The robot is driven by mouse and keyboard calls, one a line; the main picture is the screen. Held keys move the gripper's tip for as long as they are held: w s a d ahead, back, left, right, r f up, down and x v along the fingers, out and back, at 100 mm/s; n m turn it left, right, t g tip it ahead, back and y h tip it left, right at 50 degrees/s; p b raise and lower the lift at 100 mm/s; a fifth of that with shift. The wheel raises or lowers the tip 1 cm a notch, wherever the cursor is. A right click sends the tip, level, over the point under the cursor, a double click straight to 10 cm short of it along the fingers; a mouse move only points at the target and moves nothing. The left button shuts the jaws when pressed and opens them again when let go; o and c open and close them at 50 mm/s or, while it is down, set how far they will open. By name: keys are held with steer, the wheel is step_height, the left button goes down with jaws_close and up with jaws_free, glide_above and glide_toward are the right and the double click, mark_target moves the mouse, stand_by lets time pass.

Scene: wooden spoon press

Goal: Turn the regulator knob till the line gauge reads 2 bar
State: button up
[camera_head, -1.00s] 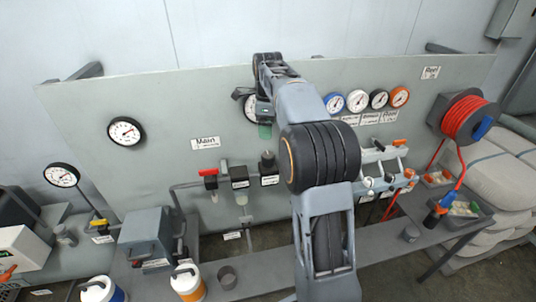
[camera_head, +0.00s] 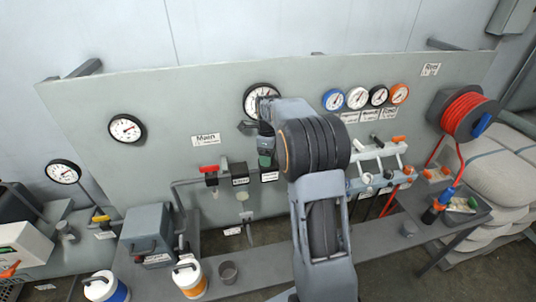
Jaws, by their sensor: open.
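A large white-faced dial gauge (camera_head: 257,97) is on the panel above the regulator. My arm covers its lower right, and its scale and needle are too small to read. A second dial gauge (camera_head: 125,129) is on the panel's left side. I cannot tell from the labels which is the line gauge. My gripper (camera_head: 265,162) points down at the place of the black regulator knob, above a white label (camera_head: 269,176). The gripper is open. It hides the knob, so I cannot tell whether the fingers are around it or touching it.
A red-handled valve (camera_head: 209,170) and a dark-topped filter unit (camera_head: 240,174) stand just left. Several small coloured gauges (camera_head: 358,99) are at right, above a manifold with handles (camera_head: 377,160). A red hose reel (camera_head: 468,116) is far right. Canisters (camera_head: 189,278) stand in front.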

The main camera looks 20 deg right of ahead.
steer(key=shift+f, duration=0.35)
steer(key=c, duration=0.9)
steer(key=shift+n, duration=0.4)
